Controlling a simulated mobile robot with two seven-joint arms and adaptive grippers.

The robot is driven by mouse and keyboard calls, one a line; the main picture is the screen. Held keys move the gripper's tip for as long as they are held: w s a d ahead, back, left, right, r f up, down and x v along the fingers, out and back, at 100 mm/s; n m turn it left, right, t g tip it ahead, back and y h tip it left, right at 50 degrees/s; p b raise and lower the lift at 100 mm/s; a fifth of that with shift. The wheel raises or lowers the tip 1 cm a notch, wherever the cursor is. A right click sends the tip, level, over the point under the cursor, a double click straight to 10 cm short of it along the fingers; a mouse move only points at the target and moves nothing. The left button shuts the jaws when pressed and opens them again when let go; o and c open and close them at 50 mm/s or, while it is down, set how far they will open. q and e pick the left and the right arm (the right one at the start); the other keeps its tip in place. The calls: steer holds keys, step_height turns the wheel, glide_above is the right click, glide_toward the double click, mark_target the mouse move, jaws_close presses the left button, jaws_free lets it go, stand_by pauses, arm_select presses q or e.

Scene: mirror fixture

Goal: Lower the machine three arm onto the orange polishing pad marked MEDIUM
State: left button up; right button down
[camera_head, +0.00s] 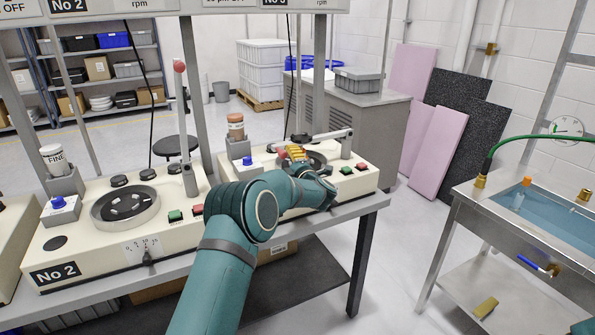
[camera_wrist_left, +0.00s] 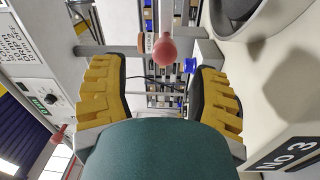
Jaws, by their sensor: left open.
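Machine three (camera_head: 362,178) stands behind my left forearm in the head view; its No 3 label (camera_wrist_left: 290,155) shows in the wrist view. Its grey arm (camera_head: 328,135) reaches left from a post, nearly level, over the round platter (camera_head: 321,151). The arm's red knob (camera_wrist_left: 166,49) lies between the yellow fingers of my left gripper (camera_head: 294,153), which is open, with space on both sides in the wrist view. The gripper partly covers the platter. I cannot make out the orange pad or whether the arm touches it.
Machine No 2 (camera_head: 55,240) stands left on the same bench, its arm (camera_head: 186,130) upright. An orange-topped bottle (camera_head: 236,126) and a blue-capped holder (camera_head: 247,161) stand close left of my gripper. A steel sink (camera_head: 460,206) is at the right, across open floor.

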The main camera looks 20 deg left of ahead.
arm_select(q)
steer(key=v, duration=0.6)
steer(key=shift+s+d, duration=0.2)
steer(key=shift+s, duration=0.05)
steer(key=shift+f, duration=0.1)
steer(key=s+d+f+m+g+h, duration=0.1)
steer(key=s+d+f+m+h, duration=0.35)
steer(key=f, duration=0.35)
steer(key=s+d+f+m+h, duration=0.4)
steer(key=f+m, duration=0.2)
steer(key=f, duration=0.2)
steer(key=s+d+f+m+g+h, duration=0.1)
steer(key=s+d+f+m+h, duration=0.35)
steer(key=f, duration=0.35)
steer(key=s+d+f+m+g+h, duration=0.1)
steer(key=s+d+f+m+g, duration=0.1)
steer(key=s, duration=0.7)
steer(key=s+d+f+m+g+h, duration=0.2)
steer(key=s+d+f+m+g, duration=0.1)
steer(key=s, duration=0.6)
steer(key=s+d+f+m+g+h, duration=0.2)
steer(key=s+d+f+m+g, duration=0.1)
steer(key=s, duration=0.7)
steer(key=shift+d+m, duration=0.35)
steer(key=shift+m, duration=0.45)
